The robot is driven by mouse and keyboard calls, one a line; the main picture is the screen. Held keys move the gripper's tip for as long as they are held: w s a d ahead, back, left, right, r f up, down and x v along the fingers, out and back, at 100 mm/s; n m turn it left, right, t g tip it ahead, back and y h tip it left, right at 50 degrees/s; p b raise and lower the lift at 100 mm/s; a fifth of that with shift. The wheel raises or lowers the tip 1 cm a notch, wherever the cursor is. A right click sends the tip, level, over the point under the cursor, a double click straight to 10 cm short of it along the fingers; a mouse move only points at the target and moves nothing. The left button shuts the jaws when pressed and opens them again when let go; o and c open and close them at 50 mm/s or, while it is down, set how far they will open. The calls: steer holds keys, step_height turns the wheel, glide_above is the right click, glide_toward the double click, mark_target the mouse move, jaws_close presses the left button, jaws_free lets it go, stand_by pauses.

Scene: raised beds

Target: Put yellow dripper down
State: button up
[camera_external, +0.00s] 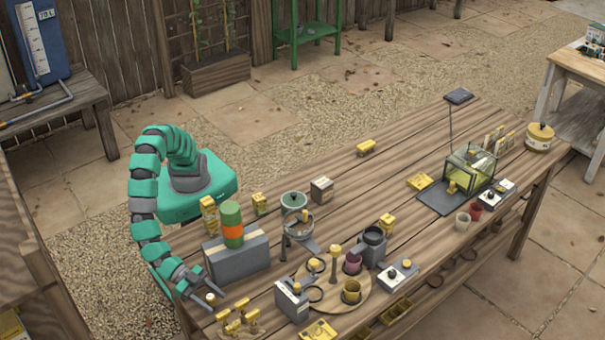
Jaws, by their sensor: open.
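My gripper (213,299) is open and low over the near left corner of the table, its fingers pointing right. A small object with a pale top and yellowish side (210,298) stands between or just by the fingertips; I cannot tell whether it touches them, nor whether it is the yellow dripper. Several yellow upright pieces (236,318) stand on a small wooden board just right of and nearer than my gripper. Any of these may be drippers; they are too small to tell.
The wooden table (420,140) is clear at its far middle. A grey box (237,262) with a green and orange cylinder (232,224) on it stands close behind my gripper. To the right are a grey-white box (291,299) and a round board (343,305) with cups.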

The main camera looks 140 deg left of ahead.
steer(key=p+v, duration=0.2)
steer(key=v, duration=0.8)
steer(key=shift+s+d+r, duration=0.1)
steer(key=shift+s+d, duration=0.05)
steer(key=shift+s, duration=0.1)
steer(key=w+r+t+h, duration=0.1)
steer(key=w+r+h, duration=0.3)
steer(key=r, duration=0.6)
steer(key=w+r+t+h, duration=0.2)
steer(key=w+r, duration=0.3)
steer(key=r, duration=0.5)
steer(key=a+r+m+h, duration=0.1)
steer(key=a+r+h, duration=0.15)
steer(key=r, duration=0.55)
steer(key=a+r+m+h, duration=0.1)
steer(key=a+r, duration=0.2)
steer(key=r, duration=0.5)
steer(key=s+a+r+m, duration=0.3)
steer(key=s+a+r, duration=0.3)
steer(key=a+r, duration=0.3)
steer(key=s+a+r+y, duration=0.2)
steer(key=s+a+r, duration=0.1)
steer(key=s+a, duration=0.4)
steer(key=s+a+r+y, duration=0.2)
steer(key=s+a+r, duration=0.2)
steer(key=s+a, duration=0.3)
steer(key=a, duration=0.3)
steer(key=shift+r+n, duration=0.3)
steer(key=shift+y, duration=0.25)
